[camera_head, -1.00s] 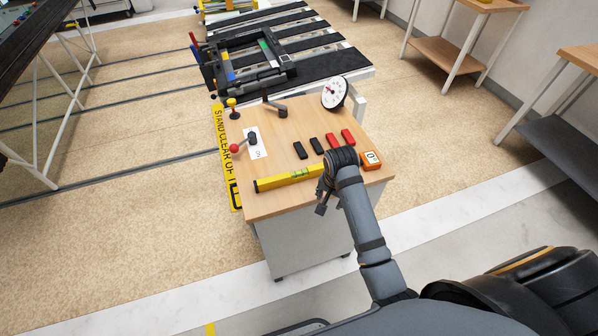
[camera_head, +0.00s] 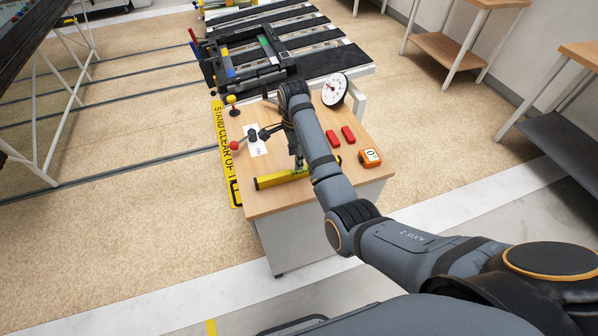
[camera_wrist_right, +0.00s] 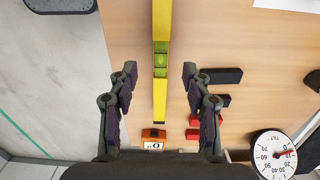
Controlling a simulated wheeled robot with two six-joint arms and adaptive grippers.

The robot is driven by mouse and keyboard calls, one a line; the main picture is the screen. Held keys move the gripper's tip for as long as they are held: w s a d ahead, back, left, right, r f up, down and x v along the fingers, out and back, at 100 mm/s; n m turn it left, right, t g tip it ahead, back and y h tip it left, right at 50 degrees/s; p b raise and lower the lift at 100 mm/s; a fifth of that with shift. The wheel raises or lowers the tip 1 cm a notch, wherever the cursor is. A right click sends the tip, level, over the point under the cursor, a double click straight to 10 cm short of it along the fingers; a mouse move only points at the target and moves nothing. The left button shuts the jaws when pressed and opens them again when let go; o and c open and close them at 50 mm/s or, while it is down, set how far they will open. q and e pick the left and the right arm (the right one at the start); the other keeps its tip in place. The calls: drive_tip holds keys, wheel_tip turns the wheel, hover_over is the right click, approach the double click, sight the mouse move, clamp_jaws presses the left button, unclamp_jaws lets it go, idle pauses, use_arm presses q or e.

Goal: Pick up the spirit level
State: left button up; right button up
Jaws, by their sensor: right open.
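The yellow spirit level (camera_head: 274,180) lies along the front edge of the wooden cabinet top. My right gripper (camera_head: 298,162) is above the level, pointing down. In the right wrist view the level (camera_wrist_right: 161,28) runs lengthwise between the two spread fingers (camera_wrist_right: 160,76), its green vial near the fingertips. The right gripper is open and holds nothing. I cannot tell how far the fingertips are from the level. My left gripper is not in view.
An orange digital gauge (camera_head: 370,156), red blocks (camera_head: 348,134) and a white dial (camera_head: 334,90) share the cabinet top (camera_head: 262,206). Black blocks (camera_wrist_right: 222,76) show in the wrist view. A red-knobbed lever (camera_head: 234,145) stands left. A slatted conveyor with a dark frame (camera_head: 250,60) lies behind.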

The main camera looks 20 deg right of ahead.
sight(299, 173)
wheel_tip(299, 173, down, 3)
drive_tip(key=shift+r, duration=0.15)
drive_tip(key=f, duration=0.1)
drive_tip(key=f+p, duration=0.1)
drive_tip(key=f, duration=0.1)
drive_tip(key=f+p, duration=0.1)
drive_tip(key=f, duration=0.1)
drive_tip(key=shift+d, duration=0.4)
drive_tip(key=shift+f, duration=0.15)
clamp_jaws()
